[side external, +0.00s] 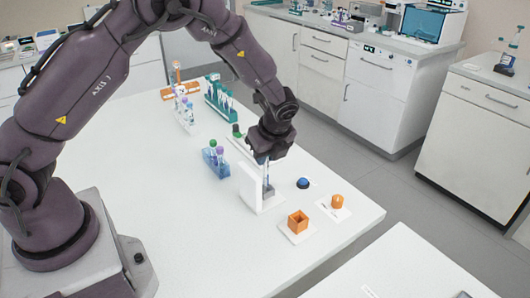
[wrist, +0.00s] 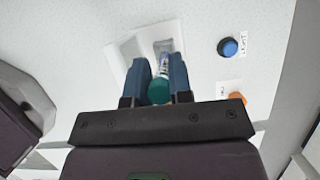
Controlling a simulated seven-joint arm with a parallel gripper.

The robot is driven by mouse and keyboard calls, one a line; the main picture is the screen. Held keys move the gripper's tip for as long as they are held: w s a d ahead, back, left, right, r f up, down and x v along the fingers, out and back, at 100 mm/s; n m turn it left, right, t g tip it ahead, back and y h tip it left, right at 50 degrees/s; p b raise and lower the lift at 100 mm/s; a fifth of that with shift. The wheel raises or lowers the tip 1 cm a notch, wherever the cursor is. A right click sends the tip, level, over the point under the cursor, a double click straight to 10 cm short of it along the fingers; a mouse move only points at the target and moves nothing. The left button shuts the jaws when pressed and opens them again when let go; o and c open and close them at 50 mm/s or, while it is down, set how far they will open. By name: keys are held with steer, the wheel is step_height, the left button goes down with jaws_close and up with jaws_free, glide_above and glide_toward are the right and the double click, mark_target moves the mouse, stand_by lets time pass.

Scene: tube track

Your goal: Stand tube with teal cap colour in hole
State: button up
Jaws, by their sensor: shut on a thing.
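My gripper (wrist: 160,88) is shut on the tube with the teal cap (wrist: 158,91), with one blue finger on each side of it. The tube's clear body points away from the wrist camera, toward a white fixture (wrist: 130,45). In the side view my gripper (side external: 266,160) points down beside the upright plate of the white fixture (side external: 250,187). The hole is not clearly visible, and I cannot tell whether the tube's lower end is inside it or above it.
A teal rack (side external: 220,106) and an orange rack (side external: 181,91) are farther back.

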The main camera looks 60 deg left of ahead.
steer(key=shift+f, duration=0.45)
steer(key=shift+f, duration=0.25)
steer(key=shift+f, duration=0.3)
stand_by(0.6)
steer(key=o, duration=0.9)
steer(key=v, duration=1.3)
